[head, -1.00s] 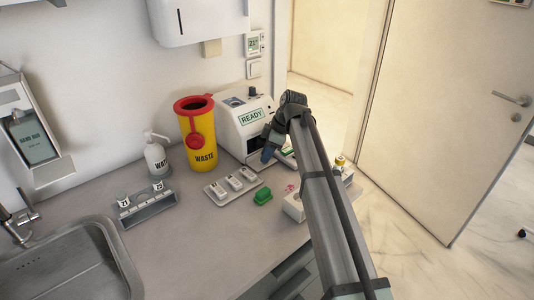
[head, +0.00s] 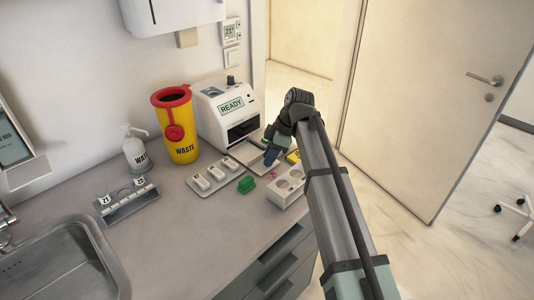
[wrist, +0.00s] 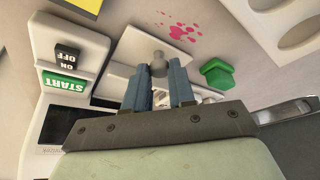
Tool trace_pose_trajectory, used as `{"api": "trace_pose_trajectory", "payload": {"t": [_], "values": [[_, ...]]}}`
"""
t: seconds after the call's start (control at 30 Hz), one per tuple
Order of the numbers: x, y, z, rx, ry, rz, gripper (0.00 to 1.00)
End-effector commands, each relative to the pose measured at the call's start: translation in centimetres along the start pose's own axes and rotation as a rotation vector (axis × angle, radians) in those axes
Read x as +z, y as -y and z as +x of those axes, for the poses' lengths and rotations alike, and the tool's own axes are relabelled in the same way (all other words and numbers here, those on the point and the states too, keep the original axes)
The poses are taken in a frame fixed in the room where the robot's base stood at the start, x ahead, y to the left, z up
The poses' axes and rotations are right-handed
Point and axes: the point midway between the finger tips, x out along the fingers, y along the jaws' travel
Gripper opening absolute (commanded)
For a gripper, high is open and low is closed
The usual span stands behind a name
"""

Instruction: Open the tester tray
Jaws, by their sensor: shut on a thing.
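The tester (head: 228,112) is a white machine with a READY label on the counter, its front slot dark and open. Its pale flat tray (head: 246,153) stands out from the slot over the counter. My gripper (head: 271,156) is at the tray's outer end, partly hiding it in the head view. In the wrist view my gripper's blue-grey fingers (wrist: 160,88) are shut on a small grey knob (wrist: 158,62) at the tray. The tester's green START button (wrist: 65,86) and dark ON/OFF switch (wrist: 67,53) show at the left.
A yellow waste bin (head: 176,125) stands left of the tester. In front are a holder with several white pieces (head: 213,178), a green block (head: 247,184) and a white block with round holes (head: 287,188). Pink spots (wrist: 178,33) mark the counter. A sink (head: 65,265) is at the left.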

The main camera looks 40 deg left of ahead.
Motion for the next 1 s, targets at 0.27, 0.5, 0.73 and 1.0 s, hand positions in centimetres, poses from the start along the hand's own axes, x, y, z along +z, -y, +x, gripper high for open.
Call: {"api": "trace_pose_trajectory", "payload": {"t": [0.27, 0.5, 0.73, 1.0], "values": [[0.0, 0.0, 0.0, 0.0, 0.0, 0.0, 0.49], [0.0, 0.0, 0.0, 0.0, 0.001, 0.0, 0.5], [-0.1, -0.1, -1.8, 0.002, 0.0, 0.0, 0.5], [0.0, -0.2, -6.9, 0.003, 0.0, 0.0, 0.5]]}}
